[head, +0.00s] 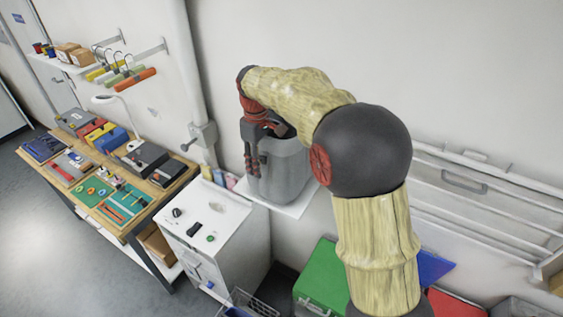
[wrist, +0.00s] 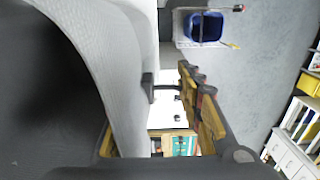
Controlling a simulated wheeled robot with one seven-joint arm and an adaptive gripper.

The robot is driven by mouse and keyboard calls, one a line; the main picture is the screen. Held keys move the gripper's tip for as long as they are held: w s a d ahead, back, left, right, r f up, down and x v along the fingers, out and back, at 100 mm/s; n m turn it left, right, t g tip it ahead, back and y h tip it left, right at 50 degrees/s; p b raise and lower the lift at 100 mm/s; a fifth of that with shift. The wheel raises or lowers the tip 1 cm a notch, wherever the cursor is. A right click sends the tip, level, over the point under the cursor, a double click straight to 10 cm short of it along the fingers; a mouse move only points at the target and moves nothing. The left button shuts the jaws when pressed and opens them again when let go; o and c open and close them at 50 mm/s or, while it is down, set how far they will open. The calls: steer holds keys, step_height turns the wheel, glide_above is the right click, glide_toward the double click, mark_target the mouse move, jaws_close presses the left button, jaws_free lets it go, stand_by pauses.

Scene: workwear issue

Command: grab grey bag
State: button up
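The grey bag (head: 285,175) stands upright on a small white wall shelf in the head view, its top open and dark. In the wrist view its pale grey side (wrist: 105,50) fills the upper left, very close. My gripper (head: 264,140) is at the bag's top left edge, with one red and black finger hanging down outside it. In the wrist view my gripper (wrist: 150,110) has one finger right of the bag's wall, its dark pad at or against that wall. The other finger is mostly hidden behind the bag, so the grip is unclear.
Below left of the shelf (head: 296,208) is a white cabinet (head: 232,222) with small items on top. A wooden workbench (head: 150,212) with tools and cases is farther left. A green box (head: 318,275) sits below, and wall rails (head: 480,190) run to the right.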

jaws_close()
stand_by(1.2)
